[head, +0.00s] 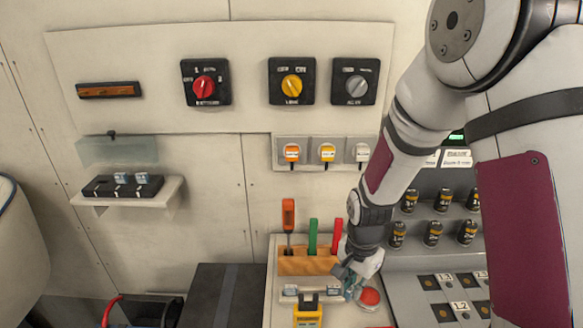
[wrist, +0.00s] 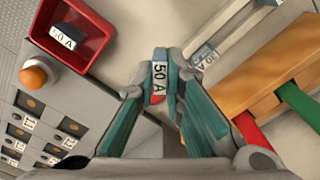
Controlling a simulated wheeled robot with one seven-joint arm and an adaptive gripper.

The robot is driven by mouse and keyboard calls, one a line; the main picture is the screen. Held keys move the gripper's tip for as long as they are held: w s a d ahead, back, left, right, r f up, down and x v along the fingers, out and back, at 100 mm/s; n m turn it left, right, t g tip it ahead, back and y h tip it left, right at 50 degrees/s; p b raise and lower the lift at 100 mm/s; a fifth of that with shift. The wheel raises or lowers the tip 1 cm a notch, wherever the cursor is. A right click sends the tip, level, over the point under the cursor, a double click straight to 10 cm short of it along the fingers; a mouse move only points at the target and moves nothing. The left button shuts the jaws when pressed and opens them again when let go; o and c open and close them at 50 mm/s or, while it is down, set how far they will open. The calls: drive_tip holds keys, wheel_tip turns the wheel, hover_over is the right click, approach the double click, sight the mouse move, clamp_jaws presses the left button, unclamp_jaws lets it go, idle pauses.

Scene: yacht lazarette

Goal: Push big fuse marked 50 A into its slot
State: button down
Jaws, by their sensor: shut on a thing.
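My gripper (head: 352,287) is low over the worktop, at the right end of the wooden tool rack. In the wrist view its teal fingers (wrist: 165,85) are shut on a fuse (wrist: 158,72) with a white label reading 50 A; a little red shows below the label. Another dark fuse marked 50 A (wrist: 66,37) lies in a red tray (wrist: 98,60). A black fuse block (head: 105,187) sits on a white wall shelf to the left, with two pale fuses (head: 121,178) standing in it. A clear cover (head: 120,151) is raised above it. The slot openings are too small to make out.
The wooden rack (head: 305,263) holds an orange-handled screwdriver and green and red tools. A yellow meter (head: 308,313) stands in front. Another labelled fuse (wrist: 203,56) lies beside a pale bar. A grey panel (head: 400,290) is on the right. Rotary switches line the wall.

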drive_tip(key=w+d+r+n, duration=0.2)
drive_tip(key=w+d+n, duration=0.2)
drive_tip(key=w+n, duration=0.5)
drive_tip(key=shift+w+d+r+n, duration=0.2)
drive_tip(key=shift+w+d+n, duration=0.1)
drive_tip(key=shift+w+d, duration=0.1)
drive_tip(key=shift+a, duration=0.1)
